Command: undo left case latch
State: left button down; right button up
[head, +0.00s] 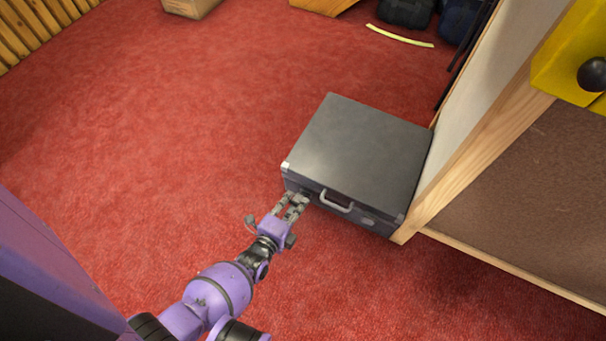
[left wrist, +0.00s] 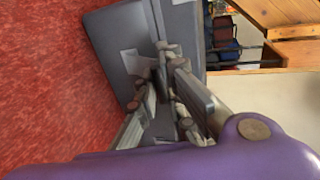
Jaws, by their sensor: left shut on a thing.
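The grey case (head: 355,150) lies shut on the red carpet, its lid facing up, with a handle (head: 337,201) on its front side. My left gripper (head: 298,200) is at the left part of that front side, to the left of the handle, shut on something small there. The left latch lies at the fingers and is mostly hidden by them. In the left wrist view the fingers (left wrist: 160,88) reach to the case (left wrist: 117,45). A second latch (head: 368,222) shows to the right of the handle. My right gripper is not in view.
A wooden-framed panel (head: 480,150) stands close along the case's right side. A yellow thing with a black knob (head: 592,74) is at the top right. A cardboard box (head: 190,6) and dark bags (head: 405,10) are far back. Open carpet (head: 150,130) lies to the left.

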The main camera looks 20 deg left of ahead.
pick_arm(q)
jog(key=shift+s+f+b, duration=0.5)
jog(key=shift+s+f, duration=0.45)
jog(key=shift+f, duration=0.2)
jog(key=c, duration=1.8)
grip_release()
jog(key=shift+c, duration=0.2)
jog(key=v, duration=1.2)
jog(key=shift+r, duration=0.15)
